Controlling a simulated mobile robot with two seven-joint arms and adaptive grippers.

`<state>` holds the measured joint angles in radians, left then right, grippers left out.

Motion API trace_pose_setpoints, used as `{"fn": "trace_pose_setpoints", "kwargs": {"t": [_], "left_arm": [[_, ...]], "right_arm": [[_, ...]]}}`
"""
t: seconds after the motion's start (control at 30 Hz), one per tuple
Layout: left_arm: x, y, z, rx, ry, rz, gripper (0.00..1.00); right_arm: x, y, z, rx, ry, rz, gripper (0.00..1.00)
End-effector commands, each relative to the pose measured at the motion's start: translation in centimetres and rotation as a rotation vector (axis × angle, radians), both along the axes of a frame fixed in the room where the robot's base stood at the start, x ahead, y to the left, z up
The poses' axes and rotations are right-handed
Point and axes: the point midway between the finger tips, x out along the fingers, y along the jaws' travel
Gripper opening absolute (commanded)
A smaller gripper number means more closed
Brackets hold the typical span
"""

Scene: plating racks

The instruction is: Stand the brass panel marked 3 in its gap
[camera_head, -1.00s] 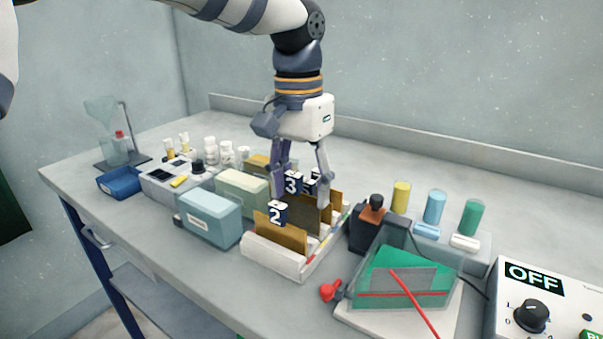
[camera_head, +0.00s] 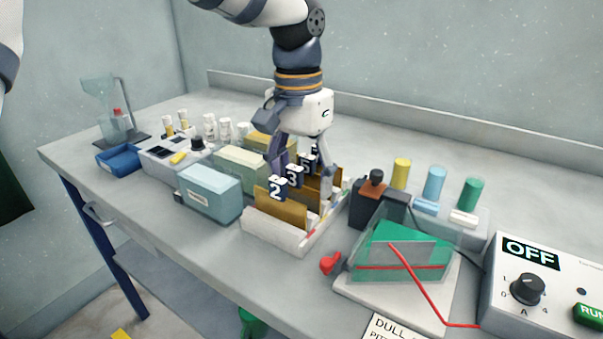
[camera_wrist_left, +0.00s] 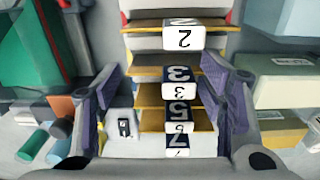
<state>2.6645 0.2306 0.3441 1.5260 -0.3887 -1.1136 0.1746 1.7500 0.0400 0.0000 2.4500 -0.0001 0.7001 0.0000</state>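The brass panel marked 3 (camera_head: 294,175) stands upright in the white rack (camera_head: 275,231), behind the panel marked 2 (camera_head: 277,188). In the left wrist view the panel marked 3 (camera_wrist_left: 180,75) lies between the panel marked 2 (camera_wrist_left: 182,38) and the panel marked 5 (camera_wrist_left: 181,112). My left gripper (camera_head: 304,168) is low over the rack, with one finger at each end of panel 3. The fingers look open, with a gap at the panel's left end in the left wrist view; the right pad hides the other end. My right gripper is out of view.
A blue box (camera_head: 210,190) and a pale green box (camera_head: 240,165) stand left of the rack. Coloured cylinders and a control box (camera_head: 550,285) are farther right.

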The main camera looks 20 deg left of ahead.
Motion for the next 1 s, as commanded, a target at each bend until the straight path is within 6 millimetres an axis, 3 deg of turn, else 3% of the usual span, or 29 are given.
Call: {"fn": "trace_pose_setpoints", "kwargs": {"t": [0.37,0.8,1.0], "left_arm": [[0.1,0.0,0.5,0.001,-0.002,0.001,0.76],[0.1,0.3,10.6,0.001,-0.004,0.0,0.76],[0.0,0.4,12.1,0.0,0.0,0.0,0.76]], "right_arm": [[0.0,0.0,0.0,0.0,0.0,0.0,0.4],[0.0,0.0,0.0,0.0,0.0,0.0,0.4],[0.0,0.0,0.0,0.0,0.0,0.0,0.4]]}}
